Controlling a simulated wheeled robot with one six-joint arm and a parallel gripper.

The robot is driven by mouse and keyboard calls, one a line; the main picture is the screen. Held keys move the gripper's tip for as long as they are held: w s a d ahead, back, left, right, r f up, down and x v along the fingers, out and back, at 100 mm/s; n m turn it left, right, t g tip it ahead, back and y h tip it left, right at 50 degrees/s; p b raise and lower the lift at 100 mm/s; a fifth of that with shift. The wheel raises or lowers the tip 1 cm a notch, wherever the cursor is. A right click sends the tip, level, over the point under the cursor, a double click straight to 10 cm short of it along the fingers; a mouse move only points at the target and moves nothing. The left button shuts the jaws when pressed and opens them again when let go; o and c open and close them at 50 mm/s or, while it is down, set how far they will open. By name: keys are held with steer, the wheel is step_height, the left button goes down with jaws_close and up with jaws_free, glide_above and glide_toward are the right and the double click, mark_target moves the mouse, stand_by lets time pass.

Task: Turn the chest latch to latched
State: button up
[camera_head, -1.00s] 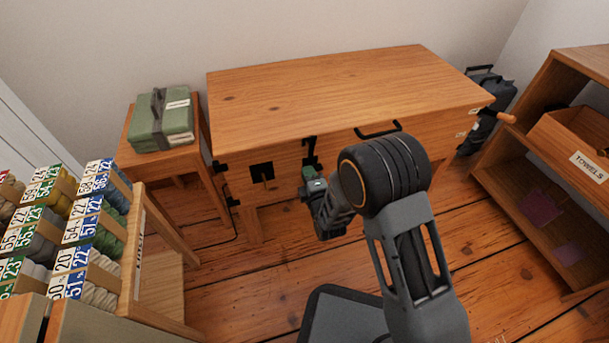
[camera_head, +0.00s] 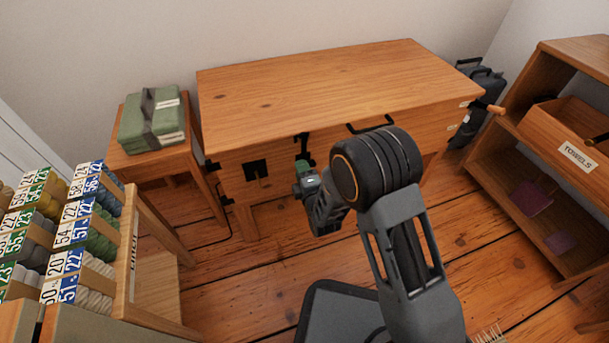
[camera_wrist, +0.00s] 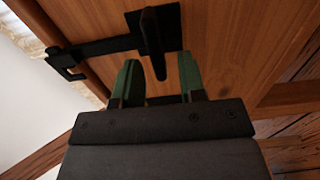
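The wooden chest (camera_head: 330,85) stands against the wall with black hardware on its front. In the wrist view the latch shows as a black plate (camera_wrist: 168,30) with a dark lever (camera_wrist: 151,42) and a bar (camera_wrist: 105,46) running left to a hooked bracket (camera_wrist: 63,62) at the panel's edge. In the head view black hardware (camera_head: 303,147) shows just behind my gripper (camera_head: 303,172). My gripper's green fingertips (camera_wrist: 160,80) are apart, one on each side of the lever's lower end. I cannot tell whether they touch it or how deep it sits between them.
A black square plate (camera_head: 256,169) and a black pull handle (camera_head: 370,125) are on the chest front. A side table (camera_head: 118,159) with a green bundle (camera_head: 153,122) stands left. A rack (camera_head: 133,240) of labelled rolls is nearer left. A shelf unit (camera_head: 510,170) stands right.

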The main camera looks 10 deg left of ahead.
steer(key=p+v, duration=0.3)
steer(key=v, duration=1)
steer(key=shift+s+d, duration=0.25)
steer(key=shift+s, duration=0.05)
steer(key=w+d+r+m+g+h+p, duration=0.2)
steer(key=w+d+r+m+p, duration=0.15)
steer(key=r+p, duration=0.6)
steer(key=w+d+r+m+g+h+p, duration=0.1)
steer(key=w+d+r+m+h+p, duration=0.15)
steer(key=r+m+p, duration=0.65)
steer(key=w+d+r+m+g+h+p, duration=0.15)
steer(key=d+r+p, duration=0.3)
steer(key=r, duration=0.85)
steer(key=s+d+r+m+g+h+p, duration=0.1)
steer(key=s+d+r+m+g+p, duration=0.1)
steer(key=r, duration=0.6)
steer(key=s+d+r+m+g+h+p, duration=0.1)
steer(key=s+d+r+m+g+p, duration=0.1)
steer(key=s+d+r+m+p, duration=0.3)
steer(key=s+d+r+m+g+h+p, duration=0.1)
steer(key=s+d+r+m+g+p, duration=0.2)
steer(key=r+p, duration=0.6)
steer(key=s+d+r, duration=0.2)
steer(key=s+r, duration=0.1)
steer(key=r, duration=0.1)
steer(key=shift+s+d+m+h, duration=0.2)
steer(key=shift+s+m+h, duration=0.1)
steer(key=shift+s+h, duration=0.1)
steer(key=shift+a, duration=0.1)
